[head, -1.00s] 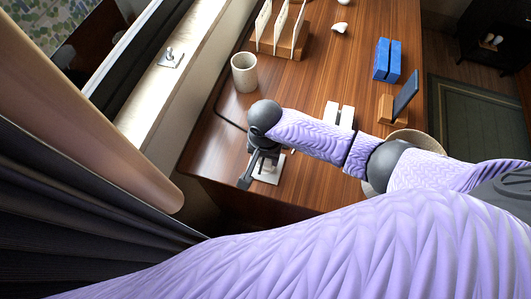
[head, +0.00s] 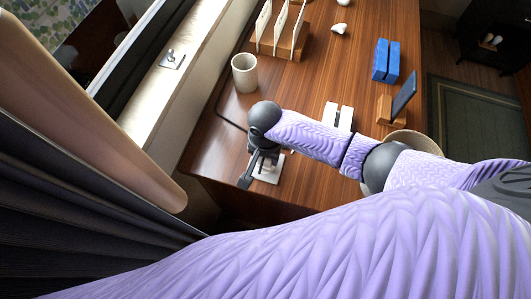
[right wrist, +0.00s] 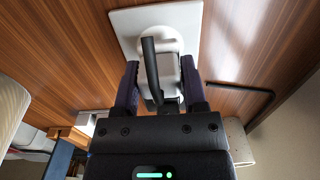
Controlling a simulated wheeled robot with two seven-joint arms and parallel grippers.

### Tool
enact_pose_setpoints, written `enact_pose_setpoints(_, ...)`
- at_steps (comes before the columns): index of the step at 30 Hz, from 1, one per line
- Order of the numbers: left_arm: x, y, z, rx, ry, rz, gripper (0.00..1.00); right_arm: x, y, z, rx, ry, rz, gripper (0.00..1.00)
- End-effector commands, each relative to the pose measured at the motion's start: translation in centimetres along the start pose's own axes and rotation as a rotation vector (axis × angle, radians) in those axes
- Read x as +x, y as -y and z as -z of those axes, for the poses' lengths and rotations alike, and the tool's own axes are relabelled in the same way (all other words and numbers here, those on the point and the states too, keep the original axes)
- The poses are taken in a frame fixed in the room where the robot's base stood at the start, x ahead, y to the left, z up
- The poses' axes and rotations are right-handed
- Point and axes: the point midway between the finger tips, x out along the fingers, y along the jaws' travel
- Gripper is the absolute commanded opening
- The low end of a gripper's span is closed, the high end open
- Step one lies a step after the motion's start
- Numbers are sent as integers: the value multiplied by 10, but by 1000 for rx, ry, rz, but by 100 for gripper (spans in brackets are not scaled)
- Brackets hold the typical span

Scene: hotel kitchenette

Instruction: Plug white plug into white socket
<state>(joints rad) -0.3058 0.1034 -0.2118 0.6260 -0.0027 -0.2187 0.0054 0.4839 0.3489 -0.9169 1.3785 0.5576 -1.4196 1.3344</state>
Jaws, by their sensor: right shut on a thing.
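The white socket is a square white plate on the wooden desk; its edge shows beside my gripper in the head view (head: 272,172) and at the top of the right wrist view (right wrist: 124,24). The white plug (right wrist: 170,66) is between the two dark fingers of my right gripper (right wrist: 161,88), with a black cable curving over it. My right gripper also shows in the head view (head: 250,172), shut on the plug at the socket plate. The plug's front is over the round middle of the socket. Its prongs are hidden, so I cannot tell how deep it sits. My left gripper is out of view.
A curtain and window sill are at the left.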

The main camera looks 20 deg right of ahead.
Motion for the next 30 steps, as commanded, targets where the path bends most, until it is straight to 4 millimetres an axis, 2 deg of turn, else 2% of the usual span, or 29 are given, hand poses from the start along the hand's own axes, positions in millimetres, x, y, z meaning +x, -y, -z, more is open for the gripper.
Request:
enact_pose_setpoints(28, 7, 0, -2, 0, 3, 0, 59, 13, 0, 0, 0, 0, 1, 3)
enact_pose_setpoints(29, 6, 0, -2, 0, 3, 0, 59, 12, 0, 0, -1, 0, 1, 59)
enact_pose_setpoints(30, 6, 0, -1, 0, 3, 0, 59, 12, 0, 0, -1, 0, 1, 67)
